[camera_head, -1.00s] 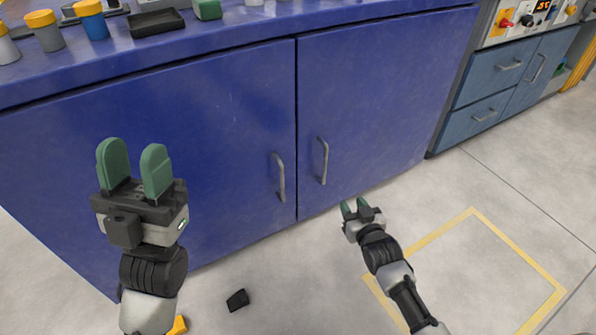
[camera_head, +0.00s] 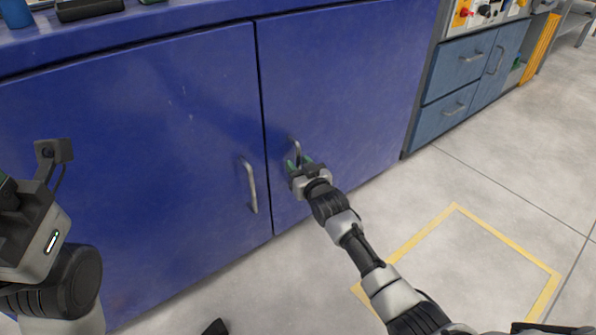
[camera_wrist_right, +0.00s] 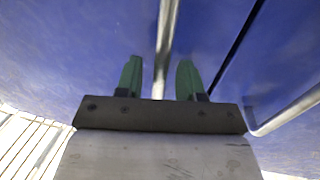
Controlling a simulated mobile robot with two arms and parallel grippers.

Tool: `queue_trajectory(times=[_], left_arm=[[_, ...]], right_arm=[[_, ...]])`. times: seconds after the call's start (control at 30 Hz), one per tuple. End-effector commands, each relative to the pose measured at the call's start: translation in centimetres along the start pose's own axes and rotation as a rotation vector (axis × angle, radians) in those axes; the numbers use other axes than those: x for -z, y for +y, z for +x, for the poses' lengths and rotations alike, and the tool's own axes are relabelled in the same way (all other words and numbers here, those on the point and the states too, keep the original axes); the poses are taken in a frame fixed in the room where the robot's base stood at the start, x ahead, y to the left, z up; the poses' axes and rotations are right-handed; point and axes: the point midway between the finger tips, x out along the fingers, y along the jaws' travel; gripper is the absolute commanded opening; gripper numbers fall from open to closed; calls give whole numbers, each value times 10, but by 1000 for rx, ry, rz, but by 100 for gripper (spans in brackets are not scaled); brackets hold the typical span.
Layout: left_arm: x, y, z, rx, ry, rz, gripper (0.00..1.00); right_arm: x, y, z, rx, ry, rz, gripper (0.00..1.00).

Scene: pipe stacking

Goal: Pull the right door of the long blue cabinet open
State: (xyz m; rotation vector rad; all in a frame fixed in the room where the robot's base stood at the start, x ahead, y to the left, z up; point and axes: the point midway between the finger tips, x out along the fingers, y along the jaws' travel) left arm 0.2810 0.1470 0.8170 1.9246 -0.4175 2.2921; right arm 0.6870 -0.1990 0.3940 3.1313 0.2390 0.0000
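The long blue cabinet's right door (camera_head: 345,90) is shut, flush with the left door (camera_head: 130,150). Its upright metal handle (camera_head: 295,148) is partly hidden by my right gripper (camera_head: 299,161). In the right wrist view, this handle (camera_wrist_right: 166,40) runs between the two green fingers of my right gripper (camera_wrist_right: 159,77). The fingers are apart, with a gap on each side of the handle. My left gripper (camera_head: 28,225) is at the left edge, away from the cabinet handles, its fingers mostly out of frame.
The left door's handle (camera_head: 249,185) is close by on the left; it also shows in the right wrist view (camera_wrist_right: 285,112). A smaller blue drawer unit (camera_head: 445,90) stands to the right. The floor with a yellow outline (camera_head: 505,250) is clear. A dark object (camera_head: 216,327) lies on the floor.

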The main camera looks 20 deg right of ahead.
Motion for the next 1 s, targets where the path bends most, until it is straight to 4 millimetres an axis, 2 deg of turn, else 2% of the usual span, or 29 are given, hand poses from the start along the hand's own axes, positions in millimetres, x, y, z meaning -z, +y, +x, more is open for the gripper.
queue_trajectory(times=[0.37,0.6,1.0], left_arm=[[2,1,3,-4,12,2,43],[2,1,3,-5,13,1,43],[2,0,7,-5,17,1,43]], right_arm=[[0,0,6,0,-1,0,38],[0,0,6,0,-1,0,1],[2,3,0,7,-1,-4,0]])
